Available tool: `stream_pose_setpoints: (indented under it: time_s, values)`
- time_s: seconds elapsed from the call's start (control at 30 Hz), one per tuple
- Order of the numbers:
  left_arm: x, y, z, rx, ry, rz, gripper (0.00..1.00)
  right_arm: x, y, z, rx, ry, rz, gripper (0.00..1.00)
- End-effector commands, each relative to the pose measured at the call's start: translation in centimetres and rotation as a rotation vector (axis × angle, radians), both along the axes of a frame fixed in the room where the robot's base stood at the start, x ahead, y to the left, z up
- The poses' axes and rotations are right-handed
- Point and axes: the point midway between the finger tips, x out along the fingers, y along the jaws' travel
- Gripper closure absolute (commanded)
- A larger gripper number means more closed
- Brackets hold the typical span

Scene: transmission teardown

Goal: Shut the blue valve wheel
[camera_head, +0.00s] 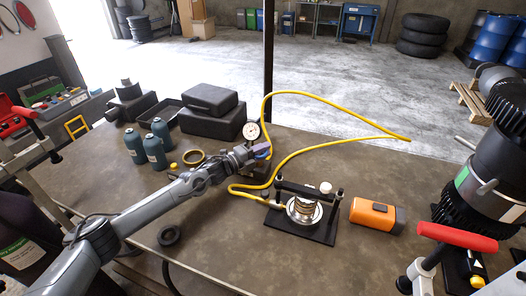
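A small patch of blue, which looks like the valve wheel (262,148), shows at the tip of my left gripper (255,153). It sits just below a round white dial gauge (251,131). My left arm reaches in from the lower left and its gripper is at the wheel, covering much of it. Whether the fingers are shut on the wheel or only beside it is too small to tell. A yellow hose (300,150) runs from near the gauge, loops over the table and ends by a black press fixture (301,234). My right gripper is not in view.
An orange device (377,215) lies right of the fixture.

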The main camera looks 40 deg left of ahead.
Motion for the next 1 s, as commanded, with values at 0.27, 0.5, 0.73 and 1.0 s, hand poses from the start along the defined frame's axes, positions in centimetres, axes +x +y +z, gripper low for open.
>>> stream_pose_setpoints:
  time_s: [0.27,0.5,0.73,1.0]
  values:
    - [-0.2,0.0,0.0,0.000,-0.001,0.000,0.75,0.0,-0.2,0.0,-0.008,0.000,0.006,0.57]
    - [-2.2,0.8,0.0,0.002,0.002,0.000,0.75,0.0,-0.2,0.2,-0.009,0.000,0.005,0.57]
    - [-5.7,1.9,-0.1,0.003,0.002,0.000,0.75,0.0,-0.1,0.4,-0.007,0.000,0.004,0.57]
    - [-8.8,2.9,-0.1,0.002,0.003,0.000,0.75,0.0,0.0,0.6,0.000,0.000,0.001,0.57]
